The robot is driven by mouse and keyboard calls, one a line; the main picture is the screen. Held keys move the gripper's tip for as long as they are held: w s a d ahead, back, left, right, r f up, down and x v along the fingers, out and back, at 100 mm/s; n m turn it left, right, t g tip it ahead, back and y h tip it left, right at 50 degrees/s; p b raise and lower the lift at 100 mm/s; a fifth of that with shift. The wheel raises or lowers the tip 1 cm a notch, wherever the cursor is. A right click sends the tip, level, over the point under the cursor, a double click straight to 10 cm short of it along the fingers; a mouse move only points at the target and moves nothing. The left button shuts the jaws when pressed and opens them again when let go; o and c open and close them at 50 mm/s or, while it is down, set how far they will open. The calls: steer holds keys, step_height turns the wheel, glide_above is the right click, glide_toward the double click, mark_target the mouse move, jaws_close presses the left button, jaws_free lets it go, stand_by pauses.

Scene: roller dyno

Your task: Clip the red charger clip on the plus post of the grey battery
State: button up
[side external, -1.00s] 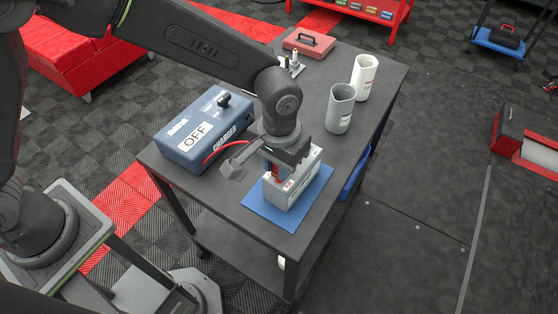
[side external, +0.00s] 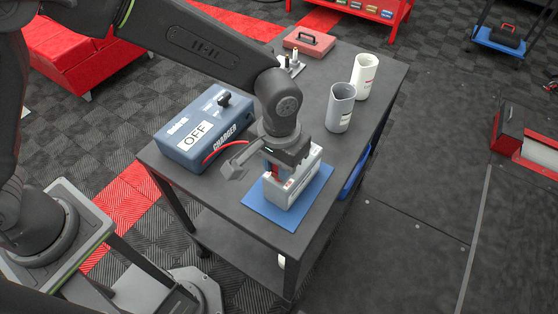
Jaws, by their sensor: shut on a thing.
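The grey battery (side external: 294,188) stands upright on a blue mat (side external: 257,207) near the front of the dark table. My gripper (side external: 274,172) points down at the battery's left end. It is shut on the red charger clip (side external: 274,173), of which only a small red part shows between the fingers.
The blue charger (side external: 204,129), marked OFF, stands left of my gripper. A grey cup (side external: 340,108) and a white cup (side external: 364,77) stand at the right. A red case (side external: 308,43) and a small stand with posts (side external: 292,66) are at the back. The table (side external: 330,143) between mat and cups is clear.

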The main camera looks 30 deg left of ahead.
steer(key=shift+f, duration=0.55)
stand_by(0.7)
stand_by(0.5)
steer(key=o, duration=1)
steer(key=shift+r, duration=0.1)
step_height(320, 180, up, 13)
steer(key=shift+f, duration=0.1)
steer(key=shift+r, duration=0.45)
